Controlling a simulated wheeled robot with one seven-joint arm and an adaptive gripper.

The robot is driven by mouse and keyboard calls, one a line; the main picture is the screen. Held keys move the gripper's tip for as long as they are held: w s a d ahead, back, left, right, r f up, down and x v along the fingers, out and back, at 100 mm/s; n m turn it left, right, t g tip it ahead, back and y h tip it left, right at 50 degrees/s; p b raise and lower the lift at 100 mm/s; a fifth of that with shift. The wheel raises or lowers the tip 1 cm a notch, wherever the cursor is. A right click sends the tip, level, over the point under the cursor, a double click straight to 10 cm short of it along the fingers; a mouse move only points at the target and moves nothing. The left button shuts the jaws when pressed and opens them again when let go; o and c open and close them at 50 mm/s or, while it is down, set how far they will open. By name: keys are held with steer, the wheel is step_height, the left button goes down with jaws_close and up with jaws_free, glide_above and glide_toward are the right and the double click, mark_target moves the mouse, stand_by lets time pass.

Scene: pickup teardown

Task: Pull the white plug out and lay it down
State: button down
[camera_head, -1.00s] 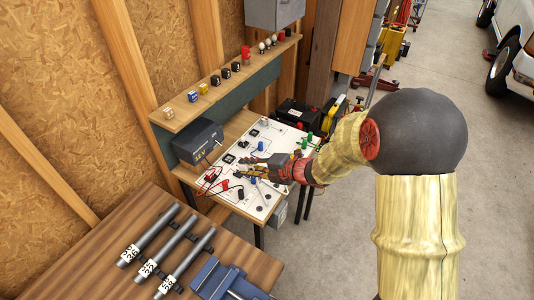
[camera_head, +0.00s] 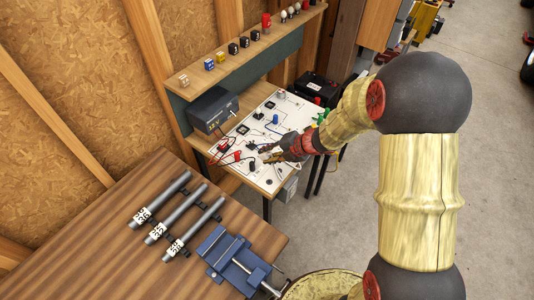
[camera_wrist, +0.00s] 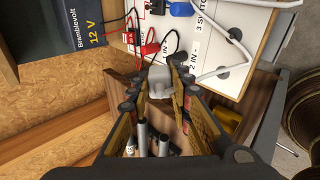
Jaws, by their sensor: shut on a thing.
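The white plug (camera_wrist: 158,82) is between my fingertips in the wrist view and looks pale grey there. My gripper (camera_wrist: 160,78) is shut on it, at the front part of the white wiring board (camera_wrist: 222,32). In the head view my gripper (camera_head: 264,156) is over the right front part of the board (camera_head: 270,108); the plug is too small to make out there. I cannot tell whether its tip is clear of any socket.
Red plugs (camera_wrist: 148,48) with leads and a blue plug (camera_wrist: 181,8) are on the board near my gripper. A white cable (camera_wrist: 235,67) runs to its right. A 12 V box (camera_head: 213,110) stands at the left. A wooden bench (camera_head: 110,235) with grey rods and a blue vise (camera_head: 228,255) is in front.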

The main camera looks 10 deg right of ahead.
steer(key=shift+f+b, duration=3.75)
steer(key=shift+b, duration=0.3)
steer(key=c, duration=1.6)
jaws_free()
steer(key=shift+o, duration=0.3)
steer(key=v, duration=1.2)
steer(key=shift+s, duration=0.1)
